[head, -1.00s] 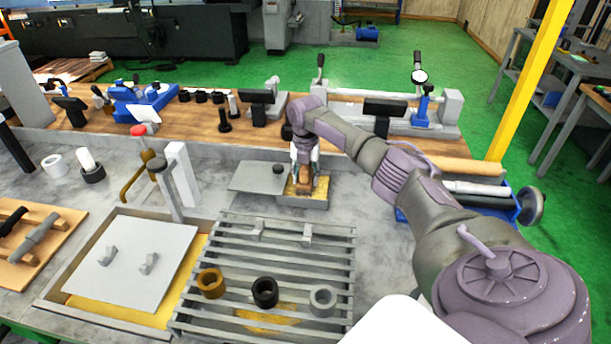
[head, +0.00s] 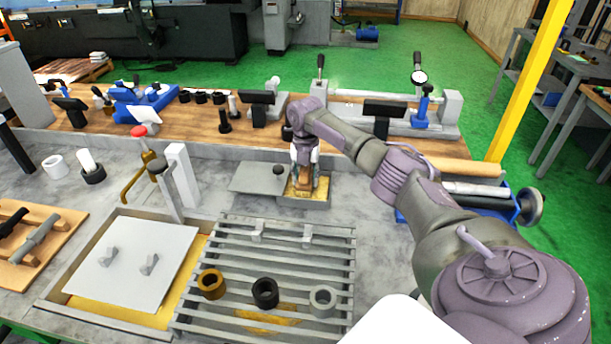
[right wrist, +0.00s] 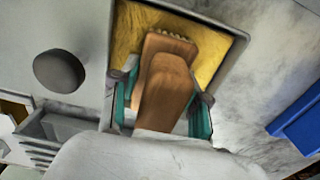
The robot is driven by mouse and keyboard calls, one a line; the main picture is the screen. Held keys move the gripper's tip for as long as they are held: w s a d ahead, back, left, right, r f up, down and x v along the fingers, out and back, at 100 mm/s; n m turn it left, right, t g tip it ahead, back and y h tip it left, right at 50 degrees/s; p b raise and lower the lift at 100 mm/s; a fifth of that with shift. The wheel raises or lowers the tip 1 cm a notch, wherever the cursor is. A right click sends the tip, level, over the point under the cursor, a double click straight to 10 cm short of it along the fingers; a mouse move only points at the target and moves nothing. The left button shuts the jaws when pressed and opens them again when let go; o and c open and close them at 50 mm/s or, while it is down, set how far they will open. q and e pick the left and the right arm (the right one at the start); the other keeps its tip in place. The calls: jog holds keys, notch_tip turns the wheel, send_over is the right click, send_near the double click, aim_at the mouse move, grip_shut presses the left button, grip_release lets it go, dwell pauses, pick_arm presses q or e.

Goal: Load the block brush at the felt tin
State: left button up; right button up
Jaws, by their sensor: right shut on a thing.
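The block brush (right wrist: 166,85) has a brown wooden body with pale bristles at its far end in the right wrist view. My right gripper (right wrist: 160,105) is shut on the brush, with a finger on each side of it. In the head view the gripper (head: 305,176) points down over the felt tin (head: 317,203), a shallow grey tray with a yellow felt lining. The felt also shows around the brush in the right wrist view (right wrist: 128,35). The brush is over or on the felt; exact contact is hard to tell. My left gripper is not in view.
A grey lid with a dark knob (head: 278,170) lies left of the tin. A slatted rack (head: 262,236) with several rings stands in front.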

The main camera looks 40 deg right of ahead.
jog(key=shift+r+p, duration=3.2)
jog(key=shift+r, duration=0.25)
